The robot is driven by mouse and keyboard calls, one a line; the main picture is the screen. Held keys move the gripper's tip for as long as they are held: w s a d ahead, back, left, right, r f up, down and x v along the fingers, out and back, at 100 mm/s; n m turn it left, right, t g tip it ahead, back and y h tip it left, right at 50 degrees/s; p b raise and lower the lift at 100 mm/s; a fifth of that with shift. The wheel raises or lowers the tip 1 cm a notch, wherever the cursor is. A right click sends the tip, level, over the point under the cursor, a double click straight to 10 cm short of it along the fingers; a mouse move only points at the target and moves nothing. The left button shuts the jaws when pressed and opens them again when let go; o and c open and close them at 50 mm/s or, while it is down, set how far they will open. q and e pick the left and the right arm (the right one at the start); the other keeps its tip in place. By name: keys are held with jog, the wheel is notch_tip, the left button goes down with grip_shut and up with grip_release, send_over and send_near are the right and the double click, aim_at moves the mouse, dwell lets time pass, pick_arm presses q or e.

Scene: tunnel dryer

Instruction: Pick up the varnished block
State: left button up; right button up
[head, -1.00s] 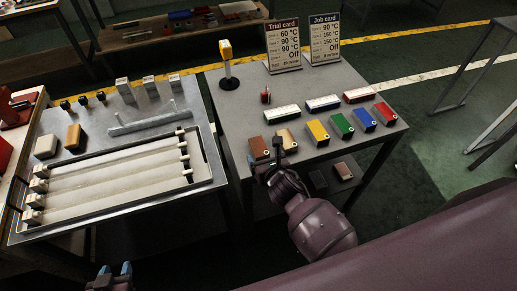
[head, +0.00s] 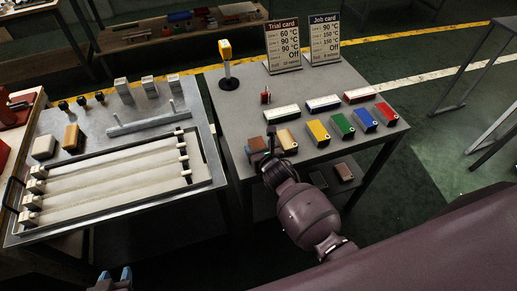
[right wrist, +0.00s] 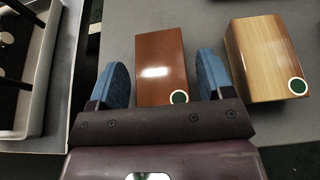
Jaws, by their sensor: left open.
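A glossy reddish-brown block with a green-and-white round mark (right wrist: 160,65) lies at the front left of the right-hand table. In the head view this brown block (head: 256,144) is partly hidden by my right gripper. My right gripper (right wrist: 163,80) is open, with one blue finger on each side of the brown block and gaps showing between. I cannot tell its height over the table. A glossy light wood block (right wrist: 264,58) with a similar mark lies just to the right. My left gripper (head: 114,276) is open and empty at the bottom edge of the head view.
Yellow, green, blue and red blocks (head: 341,125) continue the row rightward, with more blocks behind. A yellow-topped post (head: 226,65) and two cards (head: 284,48) stand at the back. A tray (head: 211,178) with pale bars is on the left table. Dark and brown blocks (head: 343,172) lie on a lower shelf.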

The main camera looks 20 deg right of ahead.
jog(key=c, duration=0.8)
